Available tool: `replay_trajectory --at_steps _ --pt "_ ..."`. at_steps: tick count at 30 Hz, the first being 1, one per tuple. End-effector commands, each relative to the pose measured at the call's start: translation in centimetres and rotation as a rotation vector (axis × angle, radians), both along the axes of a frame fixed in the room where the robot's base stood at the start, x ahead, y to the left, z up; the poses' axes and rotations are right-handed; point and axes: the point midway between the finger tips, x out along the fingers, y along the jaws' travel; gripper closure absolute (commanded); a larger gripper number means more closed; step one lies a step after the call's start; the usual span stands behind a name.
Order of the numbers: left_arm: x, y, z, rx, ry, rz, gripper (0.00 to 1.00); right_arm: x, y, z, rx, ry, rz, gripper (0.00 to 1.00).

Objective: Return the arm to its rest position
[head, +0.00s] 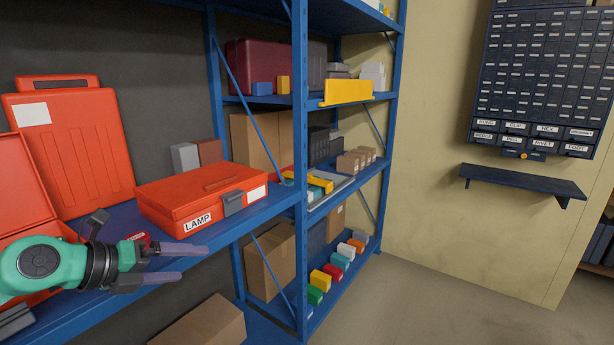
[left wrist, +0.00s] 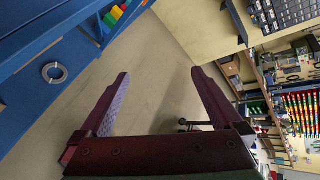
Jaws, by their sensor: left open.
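My left gripper (head: 168,264) is in front of the blue shelf at the lower left of the head view. Its two fingers are apart and nothing is between them. In the left wrist view the open fingers (left wrist: 158,98) show against bare floor. A closed red case labelled LAMP (head: 205,195) lies on the shelf just behind and right of the gripper. An open red case (head: 28,185) is at the left edge, partly hidden by my left arm. My right gripper is not in view.
The blue shelf rack (head: 302,140) has an upright post right of the LAMP case. Another red case (head: 75,145) stands upright behind. A cardboard box (head: 205,325) is below. A drawer cabinet (head: 545,75) and a small wall shelf (head: 522,182) are at right. The floor (head: 440,300) is clear.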

Motion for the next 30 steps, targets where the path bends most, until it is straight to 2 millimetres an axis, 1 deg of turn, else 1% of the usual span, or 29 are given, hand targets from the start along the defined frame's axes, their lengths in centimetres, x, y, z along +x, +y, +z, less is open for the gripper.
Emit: replay_trajectory --at_steps 1,2,3,4,5,6,7,8,9,10,11,12,14,15,17,18,19,22,24,27,29,30 --pt "0.3 -1.3 0.0 -0.125 -0.032 0.016 0.00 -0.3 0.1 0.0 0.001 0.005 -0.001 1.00" --pt "0.6 -1.9 0.2 -0.209 -0.059 0.036 0.00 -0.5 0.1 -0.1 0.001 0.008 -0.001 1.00" --pt "1.0 -2.4 0.6 -0.330 -0.093 0.077 0.00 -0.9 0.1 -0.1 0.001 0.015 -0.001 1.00" --pt "1.3 -2.5 0.8 -0.429 -0.116 0.118 0.00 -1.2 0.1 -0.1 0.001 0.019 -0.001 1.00" --pt "1.6 -2.4 1.0 -0.534 -0.138 0.176 0.00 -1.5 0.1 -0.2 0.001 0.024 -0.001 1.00" --pt "2.0 -1.6 1.0 -0.684 -0.160 0.276 0.00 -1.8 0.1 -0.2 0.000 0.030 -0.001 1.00" --pt "2.2 -0.6 0.6 -0.798 -0.169 0.371 0.00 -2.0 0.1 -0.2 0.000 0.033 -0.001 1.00" --pt "2.3 0.8 -0.2 -0.909 -0.169 0.486 0.00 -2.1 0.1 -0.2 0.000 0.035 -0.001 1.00" --pt "2.1 2.9 -2.1 -1.043 -0.150 0.658 0.00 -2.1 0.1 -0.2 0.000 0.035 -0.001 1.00" --pt "1.6 4.4 -4.1 -1.130 -0.122 0.797 0.00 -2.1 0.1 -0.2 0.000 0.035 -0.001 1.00" --pt "0.9 5.7 -6.5 -1.202 -0.081 0.941 0.00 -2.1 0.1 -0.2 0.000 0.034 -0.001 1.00" --pt "-0.5 7.0 -9.7 -1.268 -0.017 1.115 0.00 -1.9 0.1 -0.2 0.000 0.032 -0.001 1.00" --pt "-2.8 7.8 -14.1 -1.322 0.089 1.329 0.00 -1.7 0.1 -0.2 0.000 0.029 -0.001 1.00" --pt "-4.4 7.8 -16.6 -1.338 0.161 1.449 0.00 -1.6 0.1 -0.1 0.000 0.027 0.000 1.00" --pt "-6.8 7.3 -19.7 -1.345 0.270 1.598 0.00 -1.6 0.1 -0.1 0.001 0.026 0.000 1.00" --pt "-8.3 6.8 -21.5 -1.342 0.339 1.681 0.00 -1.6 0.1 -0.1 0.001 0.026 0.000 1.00" --pt "-9.4 6.3 -22.6 -1.337 0.391 1.736 0.00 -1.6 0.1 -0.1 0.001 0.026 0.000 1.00" --pt "-12.9 4.4 -25.7 -1.306 0.558 1.889 0.00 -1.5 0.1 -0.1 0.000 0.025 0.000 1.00" --pt "-15.2 2.9 -27.2 -1.276 0.671 1.974 0.00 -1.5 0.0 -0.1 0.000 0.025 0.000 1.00" --pt "-18.4 0.5 -28.8 -1.225 0.836 2.072 0.00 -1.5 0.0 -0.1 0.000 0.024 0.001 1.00" --pt "-20.2 -1.0 -29.4 -1.189 0.935 2.118 0.00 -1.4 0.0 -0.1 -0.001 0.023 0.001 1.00" --pt "-20.4 -1.2 -30.6 -1.168 0.957 2.133 0.00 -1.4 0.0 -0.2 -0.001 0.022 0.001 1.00"
